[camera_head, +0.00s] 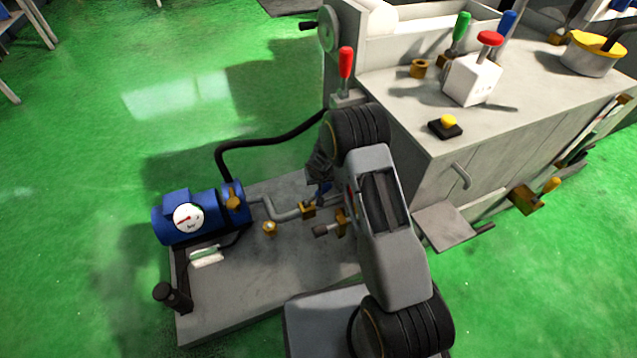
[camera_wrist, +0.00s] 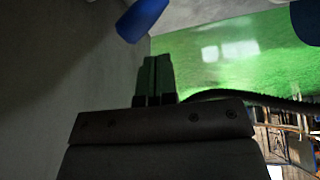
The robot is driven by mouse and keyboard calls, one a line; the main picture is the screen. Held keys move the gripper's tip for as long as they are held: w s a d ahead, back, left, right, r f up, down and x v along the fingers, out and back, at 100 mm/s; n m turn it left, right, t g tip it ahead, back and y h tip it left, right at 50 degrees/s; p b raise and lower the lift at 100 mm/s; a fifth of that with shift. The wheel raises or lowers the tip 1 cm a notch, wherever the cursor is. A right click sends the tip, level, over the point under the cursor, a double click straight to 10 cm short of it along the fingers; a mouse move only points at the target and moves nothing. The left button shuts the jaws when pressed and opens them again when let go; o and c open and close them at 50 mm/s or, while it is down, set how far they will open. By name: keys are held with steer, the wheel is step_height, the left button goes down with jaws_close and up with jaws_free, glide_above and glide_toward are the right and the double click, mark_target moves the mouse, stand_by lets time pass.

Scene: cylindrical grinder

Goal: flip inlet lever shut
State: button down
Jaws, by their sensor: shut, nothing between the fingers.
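A blue lever handle (camera_wrist: 142,18) shows at the top of the wrist view, just beyond my gripper (camera_wrist: 155,62). I take it to be the inlet lever; most of its length is out of frame. My gripper's fingers are shut together and empty, with their tips close below the handle; I cannot tell whether they touch it. My arm hides much of this spot and the fingertips there.
A blue pump (camera_head: 205,212) with a gauge stands on a grey plate (camera_head: 225,305), with a black hose (camera_head: 275,142) behind. The grinder cabinet (camera_head: 460,115) rises to the right, with a red-handled lever (camera_head: 345,65) near my arm. Green floor is open at left.

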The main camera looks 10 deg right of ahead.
step_height(320, 180, up, 6)
steer(key=s+d+p, duration=0.2)
steer(key=shift+d+p, duration=0.25)
steer(key=shift+p, duration=0.1)
steer(key=shift+r, duration=0.1)
steer(key=s+d+r+p, duration=0.1)
steer(key=s+r+p, duration=0.3)
steer(key=r, duration=0.7)
steer(key=s+r+h+p, duration=0.1)
steer(key=r+p, duration=0.5)
steer(key=r, duration=0.5)
steer(key=s+d+r+p, duration=0.1)
steer(key=s+r+p, duration=0.3)
steer(key=r, duration=0.7)
steer(key=s+a+r+y+p, duration=0.1)
steer(key=s+r+p, duration=0.7)
steer(key=r, duration=0.5)
steer(key=s+a+r+g+p, duration=0.1)
steer(key=s+r+p, duration=0.8)
steer(key=r, duration=0.4)
steer(key=shift+s+a+y, duration=0.25)
steer(key=shift+s+y, duration=0.15)
steer(key=shift+s, duration=0.3)
